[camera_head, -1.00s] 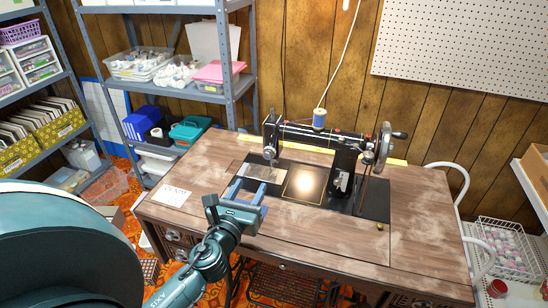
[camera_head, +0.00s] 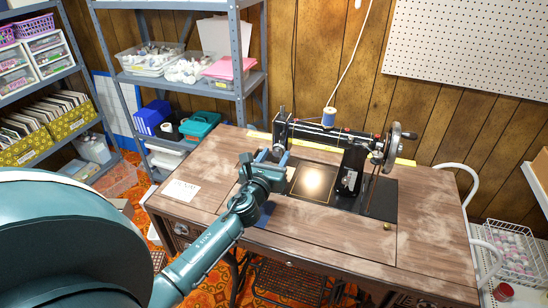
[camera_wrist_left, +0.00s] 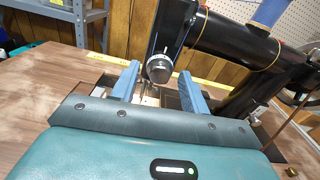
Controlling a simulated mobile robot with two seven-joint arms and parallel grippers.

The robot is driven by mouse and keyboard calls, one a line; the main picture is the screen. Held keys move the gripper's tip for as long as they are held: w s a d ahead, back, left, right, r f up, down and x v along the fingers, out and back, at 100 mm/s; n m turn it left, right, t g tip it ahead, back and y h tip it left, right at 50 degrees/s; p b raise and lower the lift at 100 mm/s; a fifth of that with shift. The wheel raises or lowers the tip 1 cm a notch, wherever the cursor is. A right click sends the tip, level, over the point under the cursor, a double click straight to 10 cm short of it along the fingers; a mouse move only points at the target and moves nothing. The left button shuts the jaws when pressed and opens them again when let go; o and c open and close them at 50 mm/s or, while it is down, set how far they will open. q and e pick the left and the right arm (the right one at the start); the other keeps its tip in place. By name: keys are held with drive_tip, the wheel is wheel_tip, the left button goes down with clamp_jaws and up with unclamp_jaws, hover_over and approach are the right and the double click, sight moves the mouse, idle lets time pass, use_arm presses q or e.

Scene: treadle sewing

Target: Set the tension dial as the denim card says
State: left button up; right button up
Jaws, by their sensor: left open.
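The black sewing machine (camera_head: 330,133) stands on the wooden table, its head end at the left. Its silver tension dial (camera_wrist_left: 159,68) shows on the front of the head in the left wrist view. My left gripper (camera_wrist_left: 160,85) is open, with its two blue fingers on either side of the dial in that view; I cannot tell whether they touch it. In the head view my left gripper (camera_head: 270,156) is in front of the machine's head and hides the dial. The white denim card (camera_head: 180,190) lies at the table's left, its print too small to read. My right gripper is not in view.
The wooden table (camera_head: 430,230) has free room at the front and right. A blue thread spool (camera_head: 328,117) stands on top of the machine. A yellow strip (camera_head: 258,135) lies behind it. A small brass knob (camera_head: 387,226) sits near the front right.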

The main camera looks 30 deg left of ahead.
use_arm(q)
drive_tip(key=shift+c, duration=0.4)
drive_tip(key=c, duration=0.9)
drive_tip(key=shift+n, duration=0.3)
drive_tip(key=n, duration=0.3)
drive_tip(key=shift+n, duration=0.3)
drive_tip(key=n, duration=0.4)
drive_tip(key=shift+b, duration=0.35)
drive_tip(key=n, duration=0.5)
drive_tip(key=shift+n, duration=2.3)
